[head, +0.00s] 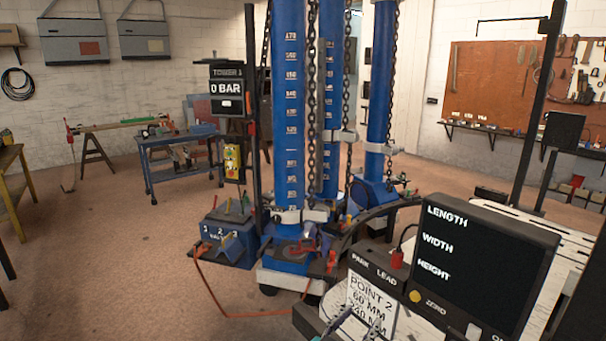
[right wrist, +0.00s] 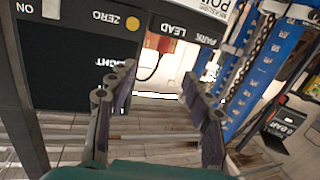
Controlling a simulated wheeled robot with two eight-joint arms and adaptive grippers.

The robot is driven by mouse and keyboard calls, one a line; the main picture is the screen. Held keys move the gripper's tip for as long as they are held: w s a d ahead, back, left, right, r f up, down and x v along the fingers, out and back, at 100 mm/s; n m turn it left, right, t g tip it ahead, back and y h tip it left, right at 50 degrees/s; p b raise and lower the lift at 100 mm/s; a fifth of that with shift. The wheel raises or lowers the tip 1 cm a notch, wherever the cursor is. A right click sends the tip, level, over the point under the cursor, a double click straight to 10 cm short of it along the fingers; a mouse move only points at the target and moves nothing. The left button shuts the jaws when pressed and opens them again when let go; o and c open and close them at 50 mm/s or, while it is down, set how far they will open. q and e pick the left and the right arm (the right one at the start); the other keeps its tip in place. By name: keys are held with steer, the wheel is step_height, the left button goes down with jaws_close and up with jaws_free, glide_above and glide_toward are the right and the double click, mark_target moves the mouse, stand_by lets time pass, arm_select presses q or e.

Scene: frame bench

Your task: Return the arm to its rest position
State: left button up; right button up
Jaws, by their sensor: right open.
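My right gripper (head: 358,326) shows only in part at the bottom edge of the head view, in front of a white card reading "POINT 2" (head: 372,300). In the right wrist view my right gripper (right wrist: 158,82) has its two fingers spread wide, with nothing held between them. Beyond the fingertips is the measuring console, with its dark LENGTH, WIDTH and HEIGHT screen (head: 478,262). A red plug (head: 397,259) with a dark cable stands at the PARK LEAD panel (head: 374,268). My left gripper is not in view.
Blue frame towers (head: 289,110) with hanging chains (head: 312,90) stand close behind the console. A valve box (head: 228,240) with an orange hose (head: 215,298) is on the floor to their left. A blue cart (head: 180,152) stands farther back. The left floor is mostly open.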

steer(key=s+d+f+n+g+y, duration=0.3)
steer(key=s+d+f+g+y, duration=0.15)
steer(key=s+d+f, duration=0.35)
steer(key=s+a+f+n+g+y, duration=0.1)
steer(key=s+f+n+g+y, duration=0.1)
steer(key=s+y, duration=0.4)
steer(key=shift+s+a+f+n, duration=0.3)
steer(key=shift+s+f+n, duration=0.25)
steer(key=shift+s+n, duration=0.35)
steer(key=shift+w, duration=0.1)
